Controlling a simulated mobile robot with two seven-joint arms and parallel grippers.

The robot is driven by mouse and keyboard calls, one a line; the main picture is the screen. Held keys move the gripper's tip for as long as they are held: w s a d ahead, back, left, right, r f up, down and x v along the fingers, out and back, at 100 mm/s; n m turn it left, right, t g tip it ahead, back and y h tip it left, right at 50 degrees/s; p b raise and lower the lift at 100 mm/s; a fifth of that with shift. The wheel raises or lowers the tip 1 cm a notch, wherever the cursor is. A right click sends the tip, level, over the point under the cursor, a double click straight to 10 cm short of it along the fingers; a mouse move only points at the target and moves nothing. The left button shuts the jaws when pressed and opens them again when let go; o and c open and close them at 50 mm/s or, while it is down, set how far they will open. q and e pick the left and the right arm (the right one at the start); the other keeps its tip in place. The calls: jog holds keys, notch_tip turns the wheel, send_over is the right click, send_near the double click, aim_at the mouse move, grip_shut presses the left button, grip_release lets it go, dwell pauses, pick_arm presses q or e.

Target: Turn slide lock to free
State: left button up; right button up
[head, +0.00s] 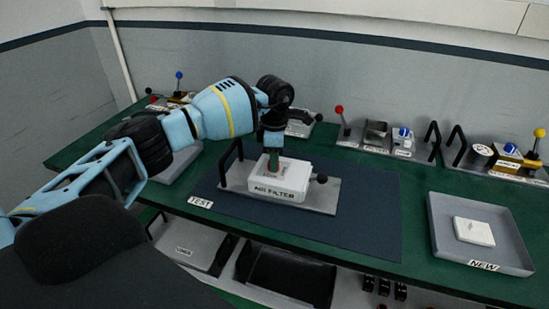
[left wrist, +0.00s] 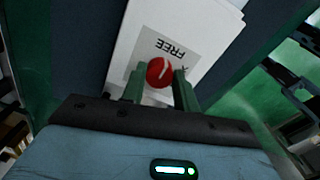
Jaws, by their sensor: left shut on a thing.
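The white unit marked with a filter label (head: 293,180) sits on a grey plate on the dark mat. My left gripper (head: 273,163) reaches down onto its top face from above. In the left wrist view, my left gripper (left wrist: 160,86) is shut on a round red knob (left wrist: 159,71), with one green finger on each side. The knob has a pale line across it, slanting in this view. A label reading FREE (left wrist: 172,48) shows upside down on the white face beside the knob. Other lock markings are hidden by the fingers. My right gripper is not in view.
A black handle (head: 231,160) and a black ball knob (head: 322,179) flank the unit. A grey tray marked NEW (head: 440,225) holding a white block (head: 474,231) stands at the right. Fixtures with coloured ball levers line the back. The mat right of the unit is clear.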

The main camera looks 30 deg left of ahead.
pick_arm(q)
jog(key=o, duration=1)
jog(key=shift+r, duration=3.9)
jog(key=shift+f, duration=0.1)
